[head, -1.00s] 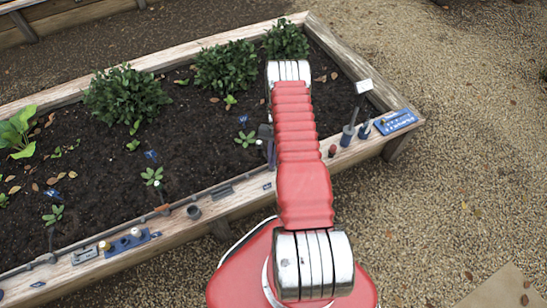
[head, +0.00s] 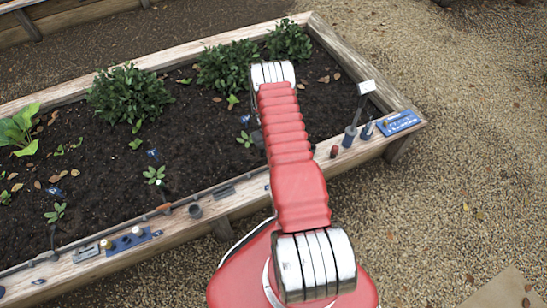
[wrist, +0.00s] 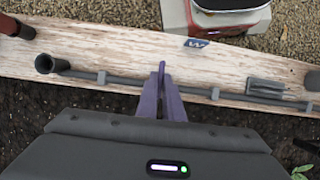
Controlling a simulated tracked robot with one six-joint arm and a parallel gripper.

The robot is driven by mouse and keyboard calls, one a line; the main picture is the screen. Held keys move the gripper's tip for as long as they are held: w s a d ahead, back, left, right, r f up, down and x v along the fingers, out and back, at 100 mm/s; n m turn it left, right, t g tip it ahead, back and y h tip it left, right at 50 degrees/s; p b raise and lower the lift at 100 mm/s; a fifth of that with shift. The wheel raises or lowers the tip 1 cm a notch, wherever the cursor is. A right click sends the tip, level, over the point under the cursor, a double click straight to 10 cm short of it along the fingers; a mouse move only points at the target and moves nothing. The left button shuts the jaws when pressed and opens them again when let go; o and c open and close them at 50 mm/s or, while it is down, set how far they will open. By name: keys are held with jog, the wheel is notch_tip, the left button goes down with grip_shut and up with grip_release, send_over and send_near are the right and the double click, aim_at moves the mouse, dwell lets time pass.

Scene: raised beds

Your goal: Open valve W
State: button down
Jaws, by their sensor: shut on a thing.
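The small blue plate marked W (wrist: 195,43) lies on the bed's wooden rim in the wrist view, just beyond and right of my fingertips. My gripper (wrist: 161,85) has its two purple-grey fingers brought together at the grey pipe (wrist: 130,80) along the rim. It is shut on what seems to be the handle of valve W, of which little shows between the fingers. How far the valve is turned cannot be told. In the head view my red arm hides most of the gripper; only a dark piece shows beside it.
The wooden rim (head: 230,199) carries a dark cup (wrist: 45,63), a grey block (wrist: 265,88) and pipe clips. At the right end stand tools (head: 349,135) and a blue panel (head: 398,122). Plants (head: 128,95) grow in the soil. Gravel (head: 460,170) lies open to the right.

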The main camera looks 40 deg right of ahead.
jog(key=shift+s+a+f, duration=0.25)
jog(key=shift+s, duration=0.2)
jog(key=c, duration=2.2)
grip_release()
jog(key=shift+o, duration=1.4)
jog(key=shift+w+d+r, duration=0.1)
jog(key=shift+w, duration=0.15)
jog(key=shift+d, duration=0.1)
jog(key=v, duration=1.3)
jog(key=shift+w+r, duration=0.25)
jog(key=shift+r, duration=0.05)
